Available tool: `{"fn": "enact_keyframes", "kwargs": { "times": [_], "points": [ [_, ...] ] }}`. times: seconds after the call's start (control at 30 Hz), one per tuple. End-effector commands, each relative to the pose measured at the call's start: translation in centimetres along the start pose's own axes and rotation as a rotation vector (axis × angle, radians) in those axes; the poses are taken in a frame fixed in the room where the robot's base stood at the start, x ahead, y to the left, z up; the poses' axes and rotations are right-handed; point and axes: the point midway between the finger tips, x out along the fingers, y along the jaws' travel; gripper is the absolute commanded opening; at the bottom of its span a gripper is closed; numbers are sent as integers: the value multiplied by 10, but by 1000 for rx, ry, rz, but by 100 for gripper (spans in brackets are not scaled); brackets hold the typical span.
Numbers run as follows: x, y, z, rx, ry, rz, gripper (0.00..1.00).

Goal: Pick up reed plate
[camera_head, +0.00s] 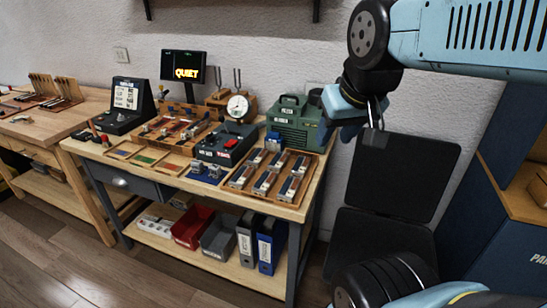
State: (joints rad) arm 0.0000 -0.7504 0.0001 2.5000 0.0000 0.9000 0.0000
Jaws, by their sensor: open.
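My gripper (374,118) hangs at the upper right, in front of the wall and to the right of the workbench. It is open and looks empty, apart from everything on the bench. I cannot tell for sure which thing is the reed plate. A wooden tray (240,187) at the bench's right front holds several small metal-topped blocks (265,182). A small blue-based metal piece (207,172) lies left of this tray. Another wooden tray (165,141) further back holds reddish and metal strips.
The workbench (140,178) also carries a green machine (296,122), a dark box with a red switch (225,144), a round dial (238,107) and a sign reading QUIET (184,70). Red and grey bins and binders (271,241) fill its lower shelf. A blue cabinet (497,232) stands at right.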

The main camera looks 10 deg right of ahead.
Motion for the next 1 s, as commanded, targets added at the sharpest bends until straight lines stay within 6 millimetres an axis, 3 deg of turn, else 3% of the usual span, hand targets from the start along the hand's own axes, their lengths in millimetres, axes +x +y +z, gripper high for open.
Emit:
{"fn": "enact_keyframes", "kwargs": {
  "times": [0.07,0.27,0.47,0.77,1.0],
  "points": [
    [0,0,0,0,0,0,44],
    [6,2,-10,-79,-13,15,64],
    [33,7,-44,-393,-59,69,83],
    [94,12,-104,-1007,-160,130,83],
    [155,4,-145,-1514,-250,137,83]
  ]
}}
